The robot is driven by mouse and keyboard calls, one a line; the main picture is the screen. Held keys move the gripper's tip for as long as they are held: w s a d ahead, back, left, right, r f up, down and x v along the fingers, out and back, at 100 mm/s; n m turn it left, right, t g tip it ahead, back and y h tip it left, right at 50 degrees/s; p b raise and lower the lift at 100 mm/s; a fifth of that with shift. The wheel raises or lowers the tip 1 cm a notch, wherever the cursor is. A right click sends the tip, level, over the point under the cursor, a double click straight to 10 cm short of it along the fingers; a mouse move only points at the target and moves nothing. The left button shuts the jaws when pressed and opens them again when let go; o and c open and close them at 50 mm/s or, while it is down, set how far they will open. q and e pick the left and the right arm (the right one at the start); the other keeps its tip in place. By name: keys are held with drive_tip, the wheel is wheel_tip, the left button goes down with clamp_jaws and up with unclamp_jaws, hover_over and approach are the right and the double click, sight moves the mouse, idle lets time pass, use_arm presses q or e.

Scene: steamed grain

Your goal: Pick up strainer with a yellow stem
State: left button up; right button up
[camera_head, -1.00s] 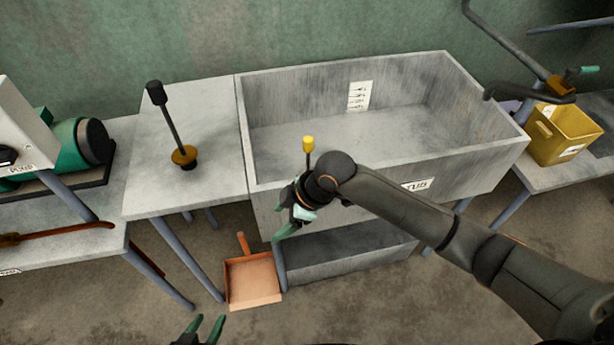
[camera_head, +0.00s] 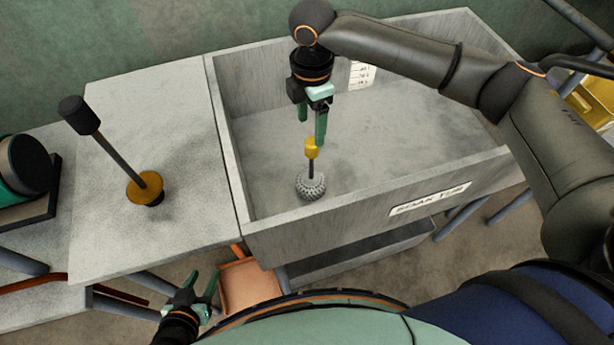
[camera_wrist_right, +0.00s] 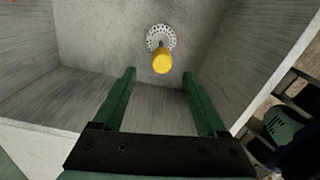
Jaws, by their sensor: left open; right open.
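The strainer (camera_head: 311,185) stands upright in the soak tub near its front left, a grey perforated ball with a dark rod and a yellow top (camera_head: 312,148). In the right wrist view the yellow top (camera_wrist_right: 162,62) shows beyond the fingertips, over the perforated grey part (camera_wrist_right: 160,36). My right gripper (camera_head: 312,130) is open and points down just above the yellow top, in the head view close to it. Whether they touch cannot be told from the head view; in the wrist view nothing is between the fingers. My left gripper (camera_head: 203,287) is open and empty, low in front of the tables.
The soak tub (camera_head: 350,212) has high walls around the strainer. A plunger-like tool (camera_head: 145,187) with a yellow disc stands on the left table (camera_head: 190,120). An orange dustpan (camera_head: 249,284) lies below. A yellow bin (camera_head: 597,103) is at right.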

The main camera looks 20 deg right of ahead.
sight(311, 142)
drive_tip(key=f, duration=0.5)
drive_tip(key=shift+s+f, duration=0.2)
drive_tip(key=shift+f, duration=0.2)
drive_tip(key=shift+d+f+b, duration=0.1)
drive_tip(key=shift+f+b, duration=0.45)
drive_tip(key=shift+f, duration=2.4)
clamp_jaws()
drive_tip(key=shift+w+r, duration=0.1)
